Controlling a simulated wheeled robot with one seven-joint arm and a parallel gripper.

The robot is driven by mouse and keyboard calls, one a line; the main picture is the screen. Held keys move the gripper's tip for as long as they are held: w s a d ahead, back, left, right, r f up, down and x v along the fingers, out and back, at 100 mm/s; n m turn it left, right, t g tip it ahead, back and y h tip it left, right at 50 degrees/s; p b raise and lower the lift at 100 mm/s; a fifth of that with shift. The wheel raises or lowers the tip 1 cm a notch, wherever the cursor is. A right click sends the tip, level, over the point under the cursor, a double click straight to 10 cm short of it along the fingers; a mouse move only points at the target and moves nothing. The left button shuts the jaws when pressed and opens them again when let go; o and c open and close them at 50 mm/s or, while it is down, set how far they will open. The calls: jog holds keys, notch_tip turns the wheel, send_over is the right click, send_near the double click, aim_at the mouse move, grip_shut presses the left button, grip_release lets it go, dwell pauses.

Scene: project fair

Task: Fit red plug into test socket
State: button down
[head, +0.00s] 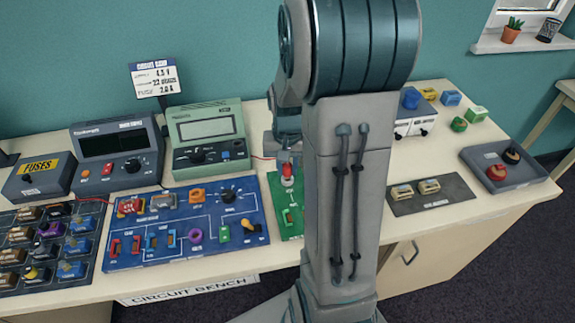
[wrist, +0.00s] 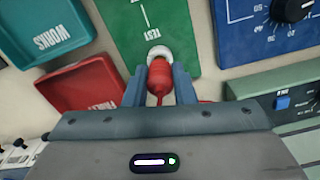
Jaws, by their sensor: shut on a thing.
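The red plug (wrist: 160,80) is held between the two fingers of my gripper (wrist: 160,88) in the wrist view. Its front end overlaps the white ring of the test socket (wrist: 158,51) on the green test board (wrist: 130,22). I cannot tell whether the plug is inside the socket or just above it. In the head view the red plug (head: 288,170) shows upright below my gripper (head: 287,158), over the far end of the green test board (head: 291,222). A red lead trails from the plug's rear.
A blue circuit board (head: 185,245) lies left of the test board, with the green meter (head: 207,135) behind it. My arm hides part of the bench. A red tray (wrist: 82,95) and a teal tray (wrist: 35,35) lie close to the gripper in the wrist view.

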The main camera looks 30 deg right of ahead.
jog(key=shift+f+b, duration=0.65)
jog(key=shift+f, duration=0.2)
dwell(0.5)
jog(key=c, duration=0.6)
grip_release()
jog(key=shift+c, duration=0.2)
jog(key=shift+r, duration=0.1)
jog(key=shift+r+p, duration=3.05)
jog(key=shift+r, duration=0.9)
jog(key=s+a+r+n+t, duration=0.3)
jog(key=s+a+r+n, duration=0.2)
jog(key=s+a+r, duration=0.6)
jog(key=shift+s+a+r+n+t, duration=0.4)
jog(key=shift+s+a, duration=0.05)
jog(key=shift+s, duration=0.35)
